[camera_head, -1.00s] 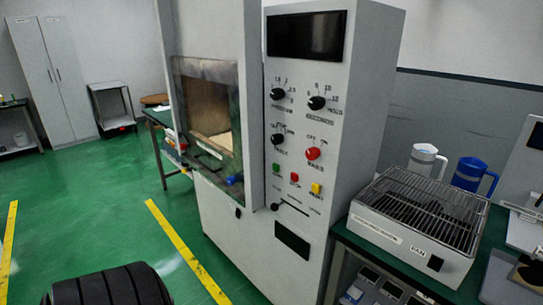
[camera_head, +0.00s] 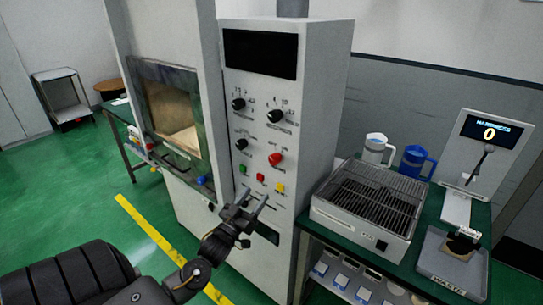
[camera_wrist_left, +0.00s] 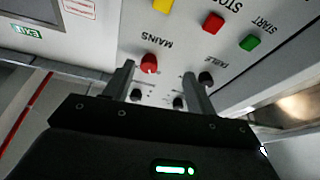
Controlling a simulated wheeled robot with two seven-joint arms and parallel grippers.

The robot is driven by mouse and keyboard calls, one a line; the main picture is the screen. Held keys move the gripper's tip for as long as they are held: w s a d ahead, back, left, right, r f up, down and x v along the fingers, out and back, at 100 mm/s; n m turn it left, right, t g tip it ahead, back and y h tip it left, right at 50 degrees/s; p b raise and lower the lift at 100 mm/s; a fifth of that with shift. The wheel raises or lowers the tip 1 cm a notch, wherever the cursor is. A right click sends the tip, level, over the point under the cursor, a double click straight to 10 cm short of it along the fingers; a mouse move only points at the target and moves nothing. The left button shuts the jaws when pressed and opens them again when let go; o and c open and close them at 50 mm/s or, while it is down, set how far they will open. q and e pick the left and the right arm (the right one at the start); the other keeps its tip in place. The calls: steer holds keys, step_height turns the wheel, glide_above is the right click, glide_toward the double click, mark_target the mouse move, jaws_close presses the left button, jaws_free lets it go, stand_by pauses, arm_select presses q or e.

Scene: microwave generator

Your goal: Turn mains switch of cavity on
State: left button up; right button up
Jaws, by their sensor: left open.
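The mains switch (camera_head: 275,159) is a round red knob on the grey front panel of the cavity cabinet (camera_head: 262,105). In the left wrist view the red knob (camera_wrist_left: 149,63) sits under the upside-down word MAINS, near the tip of the picture-left finger. My left gripper (camera_head: 249,196) is open and empty, in front of the panel and lower than the mains switch in the head view. Its two fingers (camera_wrist_left: 159,72) point toward the panel. I cannot tell how far the fingertips are from the panel. My right gripper is not in view.
Green, red and yellow buttons (camera_head: 260,177) sit just below the mains switch. Black knobs (camera_head: 277,116) are above and to its left. A glass door (camera_head: 172,120) is at left. A table with a grill-topped box (camera_head: 368,205) stands at right.

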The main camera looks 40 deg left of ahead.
arm_select(q)
steer(key=t, duration=0.1)
glide_toward(272, 162)
steer(key=s, duration=0.1)
steer(key=p+x, duration=0.4)
steer(key=x, duration=0.5)
steer(key=shift+w, duration=0.15)
steer(key=shift+w+r, duration=0.15)
steer(key=shift+w, duration=0.45)
steer(key=shift+c, duration=0.4)
steer(key=c, duration=0.9)
